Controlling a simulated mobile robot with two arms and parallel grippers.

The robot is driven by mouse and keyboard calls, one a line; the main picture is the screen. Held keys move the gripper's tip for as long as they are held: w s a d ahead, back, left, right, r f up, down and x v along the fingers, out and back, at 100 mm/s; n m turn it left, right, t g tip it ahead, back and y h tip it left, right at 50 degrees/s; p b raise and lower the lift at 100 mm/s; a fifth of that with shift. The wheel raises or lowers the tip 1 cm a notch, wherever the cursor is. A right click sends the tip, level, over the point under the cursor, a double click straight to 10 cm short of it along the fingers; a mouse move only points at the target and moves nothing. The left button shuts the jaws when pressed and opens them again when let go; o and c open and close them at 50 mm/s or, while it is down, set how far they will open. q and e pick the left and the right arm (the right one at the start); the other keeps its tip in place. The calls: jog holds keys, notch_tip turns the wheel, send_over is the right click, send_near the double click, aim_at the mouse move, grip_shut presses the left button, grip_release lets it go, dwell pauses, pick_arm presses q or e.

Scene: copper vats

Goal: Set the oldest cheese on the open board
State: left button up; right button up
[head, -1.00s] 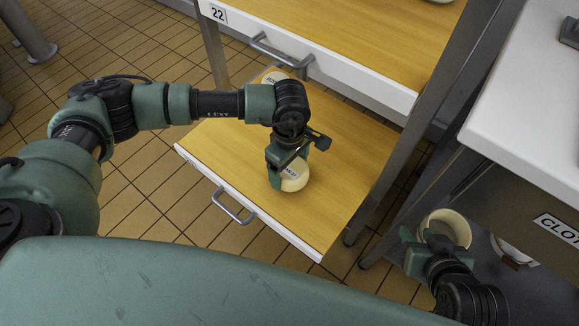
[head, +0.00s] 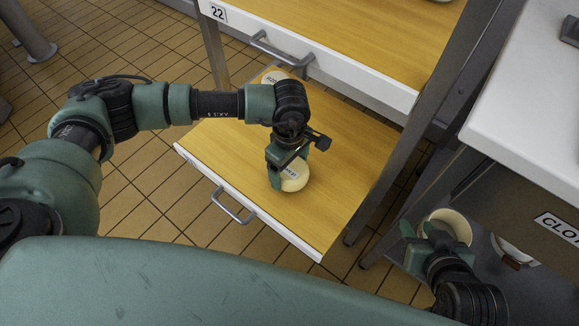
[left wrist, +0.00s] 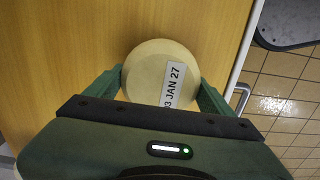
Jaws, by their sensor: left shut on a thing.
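A round pale cheese (head: 293,177) is on the pulled-out lower wooden board (head: 340,190), near its front. In the left wrist view the cheese (left wrist: 160,72) carries a label reading "3 JAN 27", its start partly cut off. My left gripper (head: 287,172) is shut on this cheese, one finger on each side. A second labelled cheese (head: 275,78) lies further back on the same board, partly under the upper drawer; its label is too small to read.
An upper board (head: 370,30) with a white front, handle and "22" tag (head: 218,12) overhangs the back of the lower one. A white counter (head: 530,120) stands at right, with a "CLO..." sign below. The lower board's right part is bare.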

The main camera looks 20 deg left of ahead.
jog(key=shift+w+a+r, duration=0.1)
jog(key=shift+w+r, duration=0.15)
pick_arm(q)
jog(key=shift+f+b, duration=0.4)
jog(key=shift+b, duration=0.1)
pick_arm(e)
jog(key=shift+w+a+r+t+y, duration=0.15)
jog(key=shift+w+r+t+y, duration=0.25)
jog(key=shift+t, duration=0.5)
dwell(2.3)
pick_arm(q)
jog(key=o, duration=1.8)
jog(key=shift+s, duration=0.1)
jog(key=shift+c, duration=0.2)
pick_arm(e)
jog(key=shift+w+f, duration=0.1)
jog(key=shift+f, duration=0.05)
pick_arm(q)
jog(key=shift+r, duration=0.1)
